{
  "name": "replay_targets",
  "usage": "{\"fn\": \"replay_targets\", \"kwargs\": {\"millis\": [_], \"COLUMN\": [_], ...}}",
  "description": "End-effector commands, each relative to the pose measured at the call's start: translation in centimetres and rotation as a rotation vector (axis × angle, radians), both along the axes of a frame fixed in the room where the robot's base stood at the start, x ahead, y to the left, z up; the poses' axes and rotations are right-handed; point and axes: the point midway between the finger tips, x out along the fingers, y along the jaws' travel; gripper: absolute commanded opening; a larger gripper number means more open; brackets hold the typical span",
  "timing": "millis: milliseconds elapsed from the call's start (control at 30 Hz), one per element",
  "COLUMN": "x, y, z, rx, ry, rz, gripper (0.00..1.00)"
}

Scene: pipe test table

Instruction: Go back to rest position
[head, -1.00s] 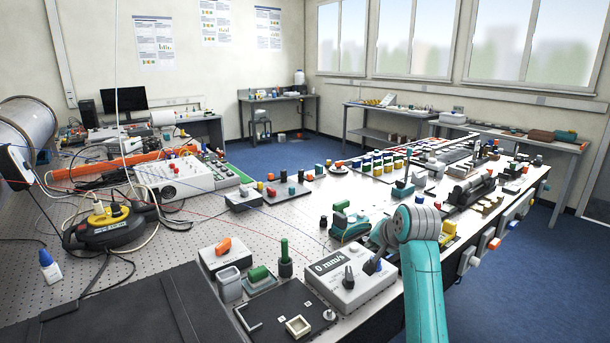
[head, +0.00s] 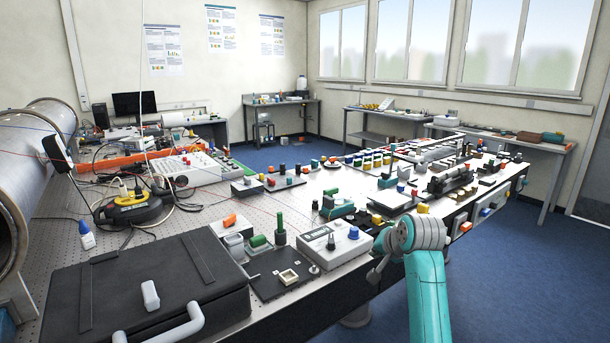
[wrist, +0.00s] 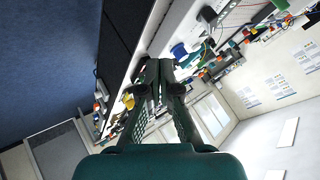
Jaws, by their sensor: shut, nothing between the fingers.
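My gripper (wrist: 160,72) shows in the wrist view with its dark green fingers together and nothing between them. The wrist view is strongly tilted, with the table edge and benches running up the picture behind the fingers. The gripper cannot be made out clearly in the head view.
The perforated table (head: 190,225) carries a black case (head: 140,275), a grey control box with a display (head: 335,246), a power reel (head: 128,207) and several small coloured parts. A large metal pipe (head: 28,190) stands at the left. Blue floor (head: 490,280) is open at the right.

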Motion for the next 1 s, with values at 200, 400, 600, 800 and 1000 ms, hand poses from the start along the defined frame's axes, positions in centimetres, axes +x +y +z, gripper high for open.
{"fn": "replay_targets", "kwargs": {"millis": [200, 400, 600, 800, 1000], "x": [-0.6, -1.6, -3.4, -7.2, -12.4], "y": [0.1, 0.1, 0.2, 0.3, 0.4], "z": [-2.4, -5.3, -9.5, -15.9, -21.8], "rx": [-0.008, -0.019, -0.037, -0.071, -0.116], "ry": [-0.009, -0.024, -0.049, -0.086, -0.135], "rz": [0.003, 0.006, 0.012, 0.02, 0.031], "gripper": [0.0, 0.0, 0.0, 0.0, 0.0]}}
